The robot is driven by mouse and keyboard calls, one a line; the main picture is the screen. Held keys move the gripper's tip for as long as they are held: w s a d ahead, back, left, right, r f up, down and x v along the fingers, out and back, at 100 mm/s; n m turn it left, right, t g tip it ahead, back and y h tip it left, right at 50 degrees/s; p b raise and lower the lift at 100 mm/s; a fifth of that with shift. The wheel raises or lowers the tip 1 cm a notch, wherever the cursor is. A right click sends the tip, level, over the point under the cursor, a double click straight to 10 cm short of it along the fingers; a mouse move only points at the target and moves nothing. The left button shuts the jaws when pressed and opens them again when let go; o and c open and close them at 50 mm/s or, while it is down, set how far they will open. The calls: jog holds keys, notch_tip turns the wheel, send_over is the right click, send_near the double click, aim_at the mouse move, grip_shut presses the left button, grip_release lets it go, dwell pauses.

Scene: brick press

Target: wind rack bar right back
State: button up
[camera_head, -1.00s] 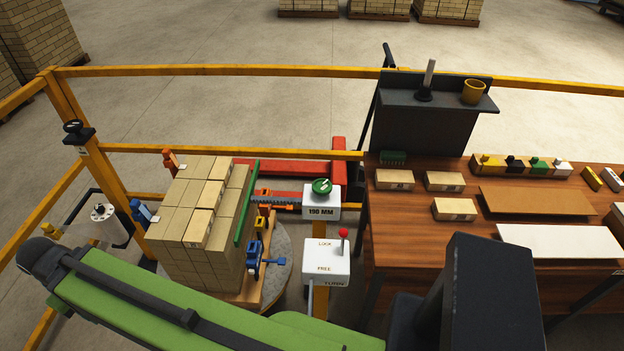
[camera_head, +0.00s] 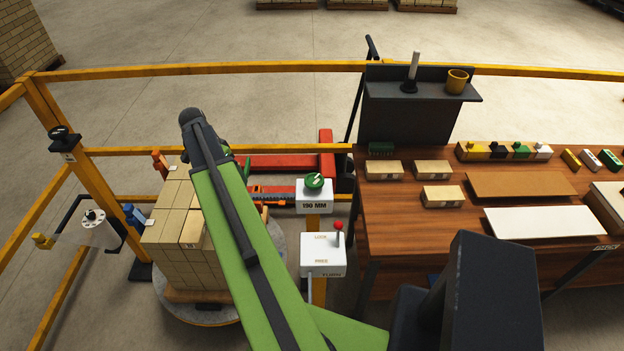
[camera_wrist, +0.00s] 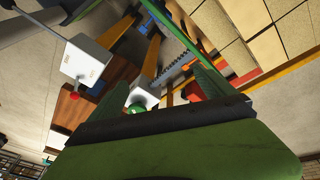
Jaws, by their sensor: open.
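The toothed rack bar (camera_head: 272,191) runs from the brick stack to the white 190 MM box (camera_head: 314,197), which has a green knob (camera_head: 315,181) on top. The rack also shows in the wrist view (camera_wrist: 176,70). A long green bar (camera_wrist: 178,30) stands along the bricks in the wrist view; my arm hides most of it in the head view. My gripper (camera_wrist: 158,92) is open and empty in the wrist view, its two dark green fingers spread. The green knob (camera_wrist: 137,108) appears between them, apart from both. My arm hides the blue crank in the head view.
A stack of bricks (camera_head: 175,215) stands on a pallet on a round turntable. A white LOCK/FREE box (camera_head: 322,256) with a red-knobbed lever (camera_head: 338,226) is near. Yellow rails (camera_head: 250,68) enclose the area. A wooden table (camera_head: 400,215) is at right.

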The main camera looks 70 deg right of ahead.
jog(key=s+d+r+m+g, duration=0.2)
jog(key=s+d+m, duration=0.7)
jog(key=s+d, duration=0.75)
jog(key=b, duration=1.5)
send_near(314, 179)
jog(key=x, duration=0.8)
jog(key=shift+f, duration=0.3)
jog(key=shift+s+d+f+b, duration=0.15)
jog(key=shift+s+f+b, duration=0.15)
jog(key=shift+f+b, duration=0.1)
jog(key=shift+r, duration=0.1)
jog(key=shift+c, duration=0.3)
